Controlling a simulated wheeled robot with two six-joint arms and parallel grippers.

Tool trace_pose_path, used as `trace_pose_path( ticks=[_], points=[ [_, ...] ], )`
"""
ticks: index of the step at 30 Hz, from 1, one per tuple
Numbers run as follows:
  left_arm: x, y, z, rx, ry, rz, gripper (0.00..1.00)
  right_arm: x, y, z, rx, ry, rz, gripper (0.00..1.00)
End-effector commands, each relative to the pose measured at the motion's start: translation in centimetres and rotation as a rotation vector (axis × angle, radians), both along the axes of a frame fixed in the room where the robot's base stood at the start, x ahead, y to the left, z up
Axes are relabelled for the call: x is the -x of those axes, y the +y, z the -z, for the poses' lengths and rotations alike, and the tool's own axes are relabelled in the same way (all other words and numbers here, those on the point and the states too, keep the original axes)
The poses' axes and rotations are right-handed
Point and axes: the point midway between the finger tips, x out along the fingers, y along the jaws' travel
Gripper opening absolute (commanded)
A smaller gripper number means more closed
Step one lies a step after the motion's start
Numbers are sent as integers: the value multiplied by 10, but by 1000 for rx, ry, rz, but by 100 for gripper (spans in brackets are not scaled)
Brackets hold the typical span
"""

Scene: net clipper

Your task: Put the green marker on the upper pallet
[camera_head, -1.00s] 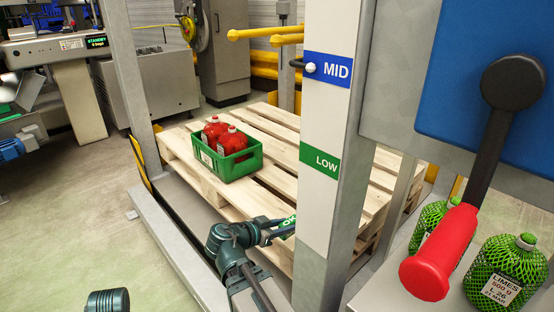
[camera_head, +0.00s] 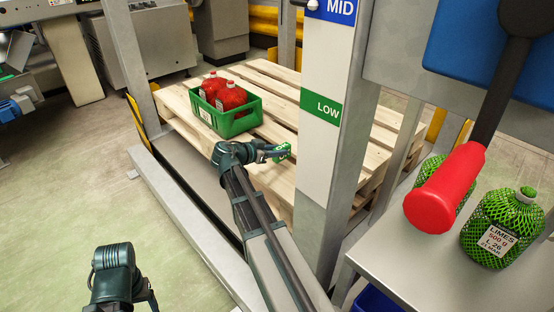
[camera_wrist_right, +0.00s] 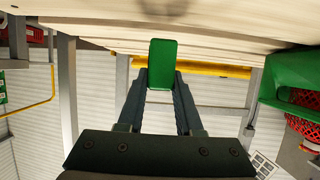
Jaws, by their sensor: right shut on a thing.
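The green marker (camera_head: 283,151) is a small green block with white lettering. My right gripper (camera_head: 274,153) is shut on it, and its plain green face shows between the fingers in the right wrist view (camera_wrist_right: 162,62). In the head view the marker appears over the near edge of the wooden pallet (camera_head: 285,72), left of the white post. I cannot tell whether it touches the wood. Pale boards also fill the top of the right wrist view (camera_wrist_right: 220,28). My left arm shows at the lower left; its fingers are not clear.
A green crate (camera_head: 237,124) with red net bags (camera_head: 232,97) stands on the pallet. The white post (camera_head: 325,140) with MID and LOW labels stands close right of my right arm. A red handle (camera_head: 445,190) and lime bags (camera_head: 500,230) are at right. Boards behind the crate are bare.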

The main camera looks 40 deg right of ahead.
Motion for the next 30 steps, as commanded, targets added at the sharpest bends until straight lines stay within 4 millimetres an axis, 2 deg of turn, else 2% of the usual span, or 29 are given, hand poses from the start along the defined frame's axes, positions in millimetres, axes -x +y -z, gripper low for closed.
trace_pose_path(
  ticks=[11,24,25,29,30],
  points=[
    [0,0,37,1,-2,0,70,0,0,37,0,0,0,0],
    [0,0,40,1,-2,0,70,0,0,40,0,0,0,0],
    [0,0,38,1,-2,0,70,0,0,38,0,0,0,40],
    [0,0,38,1,-2,0,70,0,0,38,0,0,0,63],
    [0,0,38,1,-2,0,70,0,0,38,0,0,0,64]
  ],
)
